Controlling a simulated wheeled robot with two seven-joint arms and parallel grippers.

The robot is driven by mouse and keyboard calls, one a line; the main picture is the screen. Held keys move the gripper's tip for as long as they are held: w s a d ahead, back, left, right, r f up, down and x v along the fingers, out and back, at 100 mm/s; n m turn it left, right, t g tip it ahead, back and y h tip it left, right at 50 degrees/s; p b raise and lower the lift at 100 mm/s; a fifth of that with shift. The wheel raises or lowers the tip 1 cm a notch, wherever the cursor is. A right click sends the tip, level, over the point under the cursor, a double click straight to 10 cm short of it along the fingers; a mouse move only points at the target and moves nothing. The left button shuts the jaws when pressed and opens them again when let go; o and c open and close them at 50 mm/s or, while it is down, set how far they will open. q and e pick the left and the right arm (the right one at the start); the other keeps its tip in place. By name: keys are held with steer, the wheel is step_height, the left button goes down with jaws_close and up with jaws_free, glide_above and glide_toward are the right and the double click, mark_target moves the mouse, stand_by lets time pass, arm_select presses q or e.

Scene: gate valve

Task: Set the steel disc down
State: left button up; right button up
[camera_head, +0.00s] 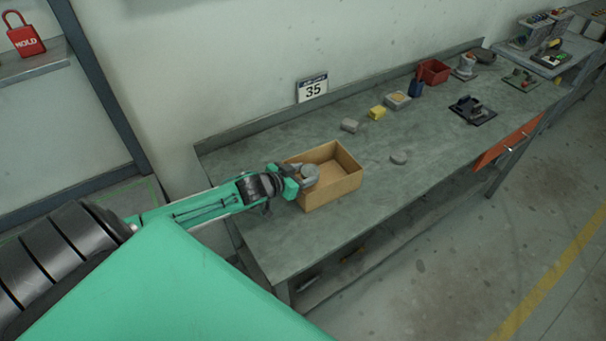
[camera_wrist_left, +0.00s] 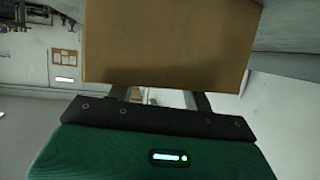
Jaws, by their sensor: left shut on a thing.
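My left gripper (camera_head: 298,180) is shut on a round grey steel disc (camera_head: 310,172). It holds the disc at the left side of an open cardboard box (camera_head: 335,193). The disc overlaps the box's left part in the head view; I cannot tell whether it touches the box. In the left wrist view the brown box wall (camera_wrist_left: 165,45) fills the upper middle, beyond my gripper's fingers (camera_wrist_left: 160,97), and the disc cannot be made out there. My right gripper is not in view.
The box stands on a long grey workbench (camera_head: 280,240). A similar grey round piece (camera_head: 399,157) lies right of the box. Behind are a grey block (camera_head: 349,125), a yellow block (camera_head: 377,113) and a red bin (camera_head: 434,71). The bench front right of the box is clear.

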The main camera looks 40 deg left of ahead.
arm_select(q)
steer(key=shift+s+f, duration=0.1)
steer(key=shift+f, duration=0.2)
steer(key=shift+s+d+f, duration=0.15)
steer(key=shift+s+f, duration=0.15)
steer(key=shift+f, duration=0.45)
steer(key=o, duration=0.9)
steer(key=shift+d+b, duration=0.1)
steer(key=shift+b, duration=0.2)
steer(key=shift+o, duration=0.2)
steer(key=shift+r, duration=0.25)
steer(key=r+b+v, duration=0.1)
steer(key=v, duration=1.1)
steer(key=shift+w+a+r+b, duration=0.15)
steer(key=shift+w+a+b, duration=0.1)
steer(key=shift+w+b, duration=0.15)
